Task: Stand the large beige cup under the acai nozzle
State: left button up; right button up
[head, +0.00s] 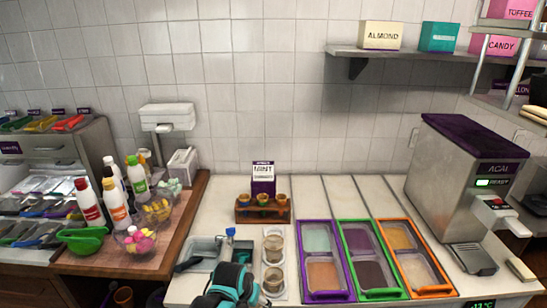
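The acai machine (462,178) stands at the right with a dark purple lid and a lit green display. Its nozzle head (495,203) juts from the front over a dark drip tray (467,257). No cup shows on that tray. Two beige cups stand upright in a column on white bases at the front middle: a far cup (273,247) and a near cup (272,279). I cannot tell which is the large one. My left gripper (233,284), teal and black, is at the bottom edge, just left of the near cup. Its fingertips are not clear. My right gripper is out of view.
Framed topping bins (323,297) lie between the cups and the machine. A wooden rack (264,215) with small brown cups stands behind. A steel sink (203,248) lies left of the cups. Bottles (115,202) and bowls crowd the wooden counter at left.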

pick_arm(q)
jog(key=s+a+f+n+y, duration=0.1)
jog(key=s+a+f+n, duration=0.1)
jog(key=a, duration=0.4)
jog(key=s+a+f+n, duration=0.2)
jog(key=s+a, duration=0.1)
jog(key=a, duration=0.3)
jog(key=f+b, duration=0.5)
jog(key=shift+w+d, duration=0.3)
jog(key=shift+d, duration=0.05)
